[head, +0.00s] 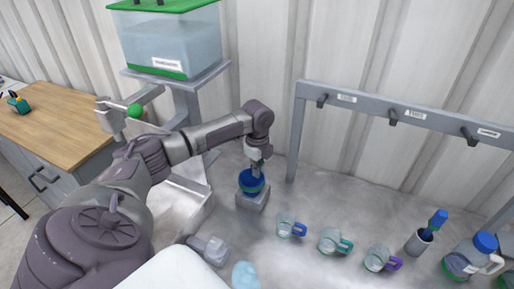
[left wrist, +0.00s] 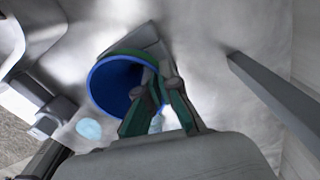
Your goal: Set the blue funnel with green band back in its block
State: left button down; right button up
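The blue funnel with a green band (head: 250,183) is at its grey block (head: 252,201) on the grey surface. It looks upright, with its lower part at the block's top; I cannot tell whether it is fully seated. In the left wrist view the funnel (left wrist: 112,86) shows its round blue mouth, with the green band behind the rim. My left gripper (head: 257,172) is over the funnel's far right side. In the left wrist view its fingers (left wrist: 160,82) are close together across the funnel's rim and appear closed on it. My right gripper is not in view.
Mugs with blue (head: 285,229), teal (head: 330,242) and purple (head: 378,258) handles stand to the right. Beyond are a grey cup (head: 417,243) with a blue-handled tool and a blue-capped jug (head: 462,262). A hook rail (head: 370,107) stands behind. A clear tote (head: 172,45) is on a stand.

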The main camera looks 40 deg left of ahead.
pick_arm(q)
jog(key=c, duration=1.9)
grip_release()
jog(key=shift+f, duration=0.1)
jog(key=o, duration=0.6)
jog(key=shift+f+b, duration=0.2)
jog(key=shift+b, duration=0.3)
jog(key=shift+f+b, duration=0.25)
jog(key=shift+b, duration=0.3)
jog(key=r, duration=0.2)
jog(key=r+b, duration=0.1)
jog(key=r, duration=0.1)
jog(key=shift+w+a, duration=0.2)
notch_tip(320, 180, up, 10)
jog(key=shift+s+a+r+b, duration=0.1)
jog(key=shift+r+b, duration=0.1)
jog(key=shift+b, duration=0.55)
